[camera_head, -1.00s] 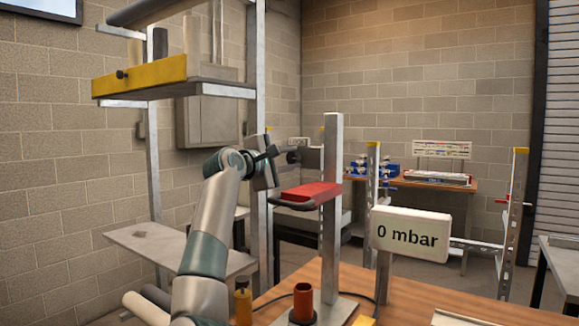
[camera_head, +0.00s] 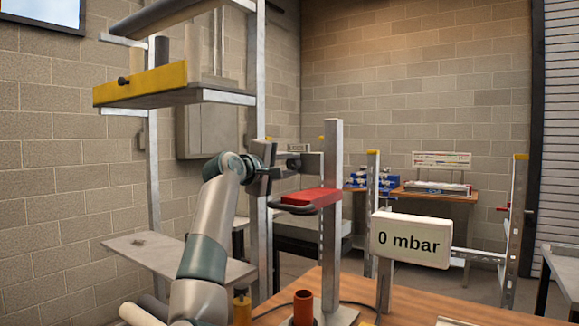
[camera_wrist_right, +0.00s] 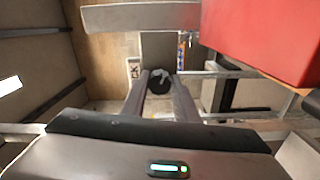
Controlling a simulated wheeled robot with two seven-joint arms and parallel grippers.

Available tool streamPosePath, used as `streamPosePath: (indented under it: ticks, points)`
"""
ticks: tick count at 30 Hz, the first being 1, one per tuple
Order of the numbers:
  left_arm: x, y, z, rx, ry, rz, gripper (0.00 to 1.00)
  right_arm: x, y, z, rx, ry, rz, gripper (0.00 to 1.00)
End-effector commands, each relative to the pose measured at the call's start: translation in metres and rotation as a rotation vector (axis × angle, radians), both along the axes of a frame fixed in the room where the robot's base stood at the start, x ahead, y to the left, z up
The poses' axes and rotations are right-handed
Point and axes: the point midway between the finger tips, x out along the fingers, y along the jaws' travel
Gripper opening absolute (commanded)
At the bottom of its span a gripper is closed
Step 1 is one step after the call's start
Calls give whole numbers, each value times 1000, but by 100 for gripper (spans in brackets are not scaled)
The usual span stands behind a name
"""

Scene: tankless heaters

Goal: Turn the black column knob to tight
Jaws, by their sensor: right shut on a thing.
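The black knob (camera_wrist_right: 160,82) sits on the grey column (camera_head: 332,225), on its left side near the top. In the right wrist view it shows as a dark round shape between the two finger ends. My right gripper (camera_head: 284,162) reaches it from the left and is shut on it; in the right wrist view the gripper (camera_wrist_right: 160,86) has one finger on each side of the knob. In the head view the fingers partly hide the knob. A light label (camera_wrist_right: 133,68) with dark letters, partly readable as "CK", is beside it. My left gripper is not in view.
A red block on a grey bracket (camera_head: 311,196) juts from the column just below the gripper. A "0 mbar" sign (camera_head: 411,240) stands right on the wooden table (camera_head: 400,300). A red-brown cylinder (camera_head: 303,308) stands at the column's foot. A yellow-edged shelf (camera_head: 140,84) hangs upper left.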

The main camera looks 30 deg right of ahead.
Motion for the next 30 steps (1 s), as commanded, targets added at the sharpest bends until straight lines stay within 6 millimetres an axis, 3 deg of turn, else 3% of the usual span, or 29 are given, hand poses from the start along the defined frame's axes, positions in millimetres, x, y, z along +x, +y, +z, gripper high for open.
streamPosePath:
  ticks: [4, 5, 7, 20, 26, 30]
  points:
    - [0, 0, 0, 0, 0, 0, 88, 0, 0, 0, 0, 1, 0, 5]
    - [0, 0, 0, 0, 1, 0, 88, 0, 0, 0, -1, 1, 0, 32]
    - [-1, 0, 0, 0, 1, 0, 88, 0, 0, 0, 0, 1, 0, 46]
    - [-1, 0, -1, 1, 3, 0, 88, -1, 4, 0, -1, 1, 0, 46]
    - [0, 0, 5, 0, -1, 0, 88, -8, 21, -1, -1, 0, 1, 46]
    - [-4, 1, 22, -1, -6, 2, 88, -16, 42, -2, -1, 1, 3, 46]
